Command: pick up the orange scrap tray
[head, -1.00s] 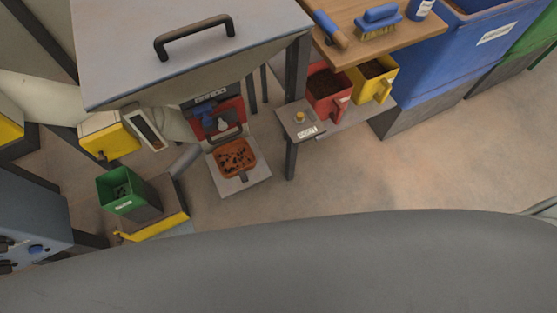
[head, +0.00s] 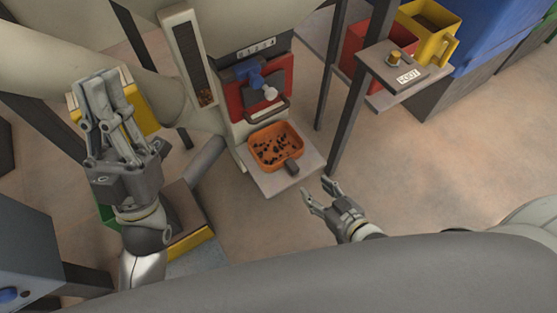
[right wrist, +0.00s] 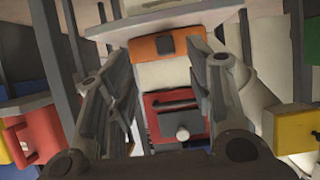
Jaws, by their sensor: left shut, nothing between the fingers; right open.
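The orange scrap tray (head: 275,147) sits on a pale square shelf (head: 268,186) below the red panel of the machine. It holds several dark bits, and a dark handle (head: 291,167) sticks out at its front. In the right wrist view the tray (right wrist: 142,49) shows between the fingers, some way ahead. My right gripper (head: 318,190) is open and empty, to the right of and in front of the tray, not touching it. It also shows in the right wrist view (right wrist: 166,85). My left gripper (head: 97,85) is raised at the left, shut and empty, well away from the tray.
A dark post (head: 352,110) rises right of the shelf, near a button stand (head: 405,68). A yellow-edged platform (head: 190,243) is at lower left. Open floor (head: 450,160) lies to the right.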

